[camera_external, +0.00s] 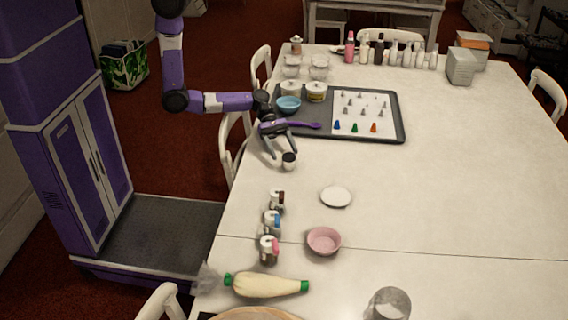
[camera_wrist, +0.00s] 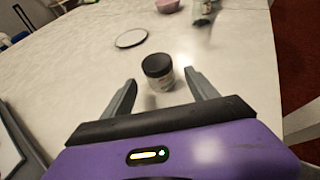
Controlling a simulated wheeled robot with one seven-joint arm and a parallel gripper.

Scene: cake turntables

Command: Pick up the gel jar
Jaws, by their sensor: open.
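A small jar with a black lid and a pale, clear body, which looks like the gel jar (camera_external: 289,161), stands upright on the white table. In the wrist view the jar (camera_wrist: 158,73) stands between and just beyond the tips of my open fingers. My gripper (camera_external: 280,161) reaches down over the table edge side, with its fingers close to the jar. It also shows in the wrist view (camera_wrist: 160,84), open and empty. I cannot tell whether a finger touches the jar.
A dark tray (camera_external: 398,128) with piping tips lies behind the gripper.

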